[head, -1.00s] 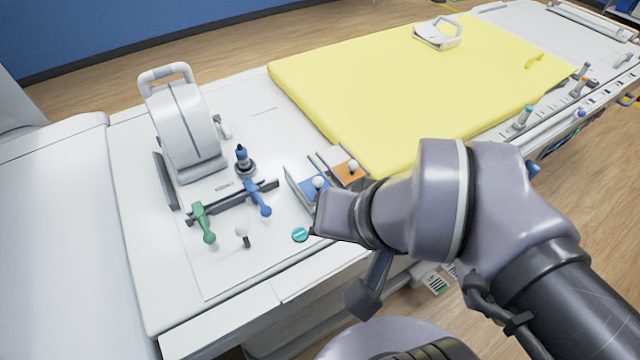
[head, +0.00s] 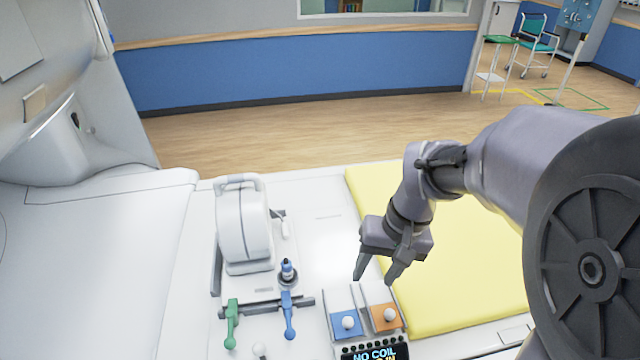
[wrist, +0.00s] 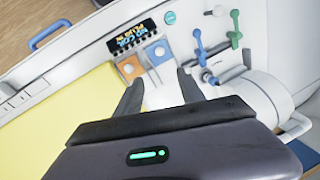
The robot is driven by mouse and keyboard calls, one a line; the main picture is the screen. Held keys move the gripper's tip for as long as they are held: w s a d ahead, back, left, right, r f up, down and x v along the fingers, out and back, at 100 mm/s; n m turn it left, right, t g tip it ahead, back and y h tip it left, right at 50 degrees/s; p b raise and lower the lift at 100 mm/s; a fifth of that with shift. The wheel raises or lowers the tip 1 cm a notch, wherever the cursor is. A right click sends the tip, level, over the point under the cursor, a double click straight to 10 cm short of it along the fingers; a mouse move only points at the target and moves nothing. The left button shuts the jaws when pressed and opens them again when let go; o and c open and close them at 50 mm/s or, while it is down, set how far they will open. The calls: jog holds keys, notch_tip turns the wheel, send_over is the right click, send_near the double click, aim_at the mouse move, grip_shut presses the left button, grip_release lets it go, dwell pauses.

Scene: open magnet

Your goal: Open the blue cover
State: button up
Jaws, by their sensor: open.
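The blue cover (head: 342,327) is a small blue square with a white ball knob, lying on the white table top between thin upright plates. An orange square (head: 386,317) with a similar knob lies to its right. In the wrist view the blue cover (wrist: 157,53) shows just beyond my fingertips, with the orange one (wrist: 130,67) to its left. My gripper (head: 375,280) is open and empty, pointing down behind the two squares. It touches neither, as far as I can see. In the wrist view my gripper's fingers (wrist: 158,78) are spread apart.
A dark display (head: 375,352) reading "NO COIL" stands in front of the squares. Blue (head: 289,315) and green (head: 232,322) levers and a white upright coil (head: 243,230) stand to the left. A yellow pad (head: 460,250) lies to the right.

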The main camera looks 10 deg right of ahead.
aim_at(349, 318)
jog(key=a+f+b, duration=0.1)
jog(key=f+b, duration=0.1)
jog(key=f, duration=0.4)
jog(key=a+f+b, duration=0.1)
jog(key=f+b, duration=0.1)
jog(key=f, duration=0.3)
jog(key=a+f+b, duration=0.1)
jog(key=f+b, duration=0.1)
jog(key=f, duration=0.4)
jog(key=shift+w+a+f, duration=0.25)
jog(key=shift+a+f, duration=0.05)
jog(key=shift+f, duration=0.05)
grip_shut()
jog(key=shift+w, duration=0.1)
